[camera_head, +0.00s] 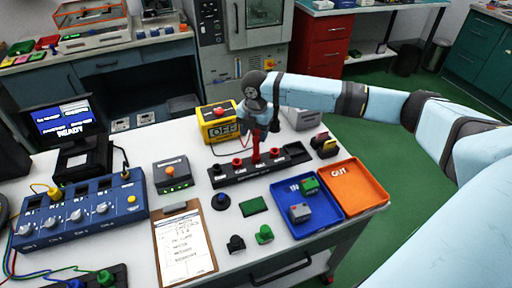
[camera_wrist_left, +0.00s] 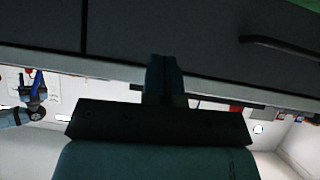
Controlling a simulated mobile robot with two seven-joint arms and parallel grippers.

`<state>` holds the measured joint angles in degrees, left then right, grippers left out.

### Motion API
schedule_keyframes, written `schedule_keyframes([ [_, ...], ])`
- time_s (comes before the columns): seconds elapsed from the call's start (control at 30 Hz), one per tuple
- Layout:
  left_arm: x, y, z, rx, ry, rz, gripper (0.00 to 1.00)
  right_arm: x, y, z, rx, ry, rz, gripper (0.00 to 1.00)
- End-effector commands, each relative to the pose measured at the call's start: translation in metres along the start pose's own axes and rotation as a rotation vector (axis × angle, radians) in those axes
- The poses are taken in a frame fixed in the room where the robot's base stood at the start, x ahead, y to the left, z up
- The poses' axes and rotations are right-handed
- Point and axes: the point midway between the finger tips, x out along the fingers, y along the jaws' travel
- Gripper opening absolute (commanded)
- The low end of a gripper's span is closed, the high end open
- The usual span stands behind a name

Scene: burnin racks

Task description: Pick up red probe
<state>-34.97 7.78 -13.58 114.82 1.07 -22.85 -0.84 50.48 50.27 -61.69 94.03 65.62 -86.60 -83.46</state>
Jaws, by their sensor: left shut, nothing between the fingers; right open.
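The red probe (camera_head: 256,149) stands upright in a long black holder (camera_head: 232,178) on the white bench in the head view. Its upper end is hidden behind or between the fingers of my right gripper (camera_head: 265,124). That gripper is open and points down right at the probe's top; I cannot tell whether it touches it. My left gripper (camera_wrist_left: 165,75) shows only in the left wrist view, shut and empty in front of dark cabinet fronts, away from the probe.
A yellow box with a red button (camera_head: 218,131) stands just behind the holder. A blue tray (camera_head: 290,222) with small blocks and an orange tray (camera_head: 355,187) lie to the right. A clipboard (camera_head: 184,246) and a blue panel with knobs (camera_head: 80,213) lie left.

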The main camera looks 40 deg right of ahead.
Motion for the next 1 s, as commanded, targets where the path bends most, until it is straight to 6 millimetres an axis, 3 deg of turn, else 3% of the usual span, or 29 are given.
schedule_keyframes([
  [0.4,-0.002,-0.001,-0.003,0.002,0.005,-0.003,0.0,0.05,-0.008,-0.002,0.0,0.001,-0.001,0.55],
  [0.67,-0.002,-0.001,-0.001,0.002,0.002,-0.003,0.0,0.054,-0.008,-0.002,-0.001,0.0,0.001,0.55],
  [0.7,-0.002,-0.001,-0.001,0.002,0.002,-0.003,0.0,0.054,-0.008,-0.002,-0.001,0.0,0.001,0.53],
  [0.93,-0.002,-0.001,-0.001,0.002,0.001,-0.003,0.0,0.053,-0.008,-0.002,-0.001,0.0,0.001,0.02],
  [1.0,-0.002,-0.001,-0.001,0.002,0.001,-0.003,0.0,0.053,-0.008,-0.002,-0.001,-0.001,0.001,0.01],
])
